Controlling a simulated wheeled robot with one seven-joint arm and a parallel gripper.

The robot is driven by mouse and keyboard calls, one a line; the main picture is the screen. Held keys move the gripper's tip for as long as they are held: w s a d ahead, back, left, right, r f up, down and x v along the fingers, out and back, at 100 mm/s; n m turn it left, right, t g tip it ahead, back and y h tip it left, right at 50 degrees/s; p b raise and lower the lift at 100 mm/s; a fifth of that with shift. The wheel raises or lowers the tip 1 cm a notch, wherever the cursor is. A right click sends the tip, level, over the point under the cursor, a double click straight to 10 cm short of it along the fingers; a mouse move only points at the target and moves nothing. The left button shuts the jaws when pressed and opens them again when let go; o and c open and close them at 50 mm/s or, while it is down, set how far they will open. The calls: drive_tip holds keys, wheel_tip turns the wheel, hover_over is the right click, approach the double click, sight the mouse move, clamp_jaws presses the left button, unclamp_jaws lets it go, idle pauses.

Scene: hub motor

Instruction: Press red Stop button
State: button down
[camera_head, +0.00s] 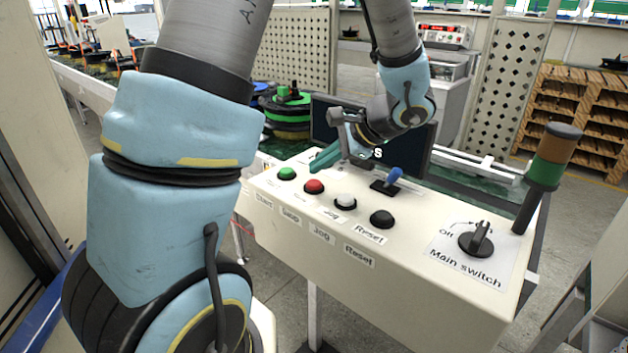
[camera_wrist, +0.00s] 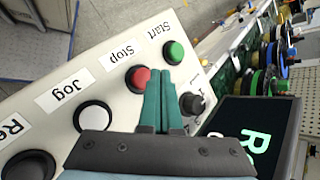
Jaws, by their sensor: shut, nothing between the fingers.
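The red Stop button (camera_head: 314,187) sits on the sloped cream control panel (camera_head: 420,262), between the green Start button (camera_head: 287,173) and the white Jog button (camera_head: 345,202). In the wrist view the red button (camera_wrist: 137,79) shows just left of my fingertips, which cover part of its right edge. My gripper (camera_head: 314,167) has teal fingers that are shut and empty. In the head view the tips appear just behind and above the red button, apart from it. The wrist view shows the closed fingers (camera_wrist: 158,76) pointing towards the panel; exact height above it is hard to tell.
A black Reset button (camera_head: 382,219), a blue-handled lever (camera_head: 393,177), the Main switch knob (camera_head: 477,240) and a signal tower (camera_head: 549,175) stand on the panel. A dark knob (camera_wrist: 192,104) is close right of my fingers in the wrist view. A monitor (camera_head: 325,120) stands behind.

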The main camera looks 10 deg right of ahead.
sight(320, 183)
drive_tip(key=shift+r+p, duration=1.5)
drive_tip(key=shift+r, duration=0.8)
drive_tip(key=shift+f, duration=0.1)
drive_tip(key=s+a+f+n+g+h, duration=0.1)
drive_tip(key=s+a+n+h, duration=0.2)
drive_tip(key=a+n, duration=0.4)
drive_tip(key=s+a+f+n+g+h, duration=0.2)
drive_tip(key=s+a+n+h, duration=0.2)
drive_tip(key=a+n, duration=0.3)
drive_tip(key=shift+f+n+g+h, duration=0.15)
drive_tip(key=shift+n+g+h, duration=0.15)
drive_tip(key=shift+n+h, duration=0.15)
drive_tip(key=shift+s+a, duration=0.1)
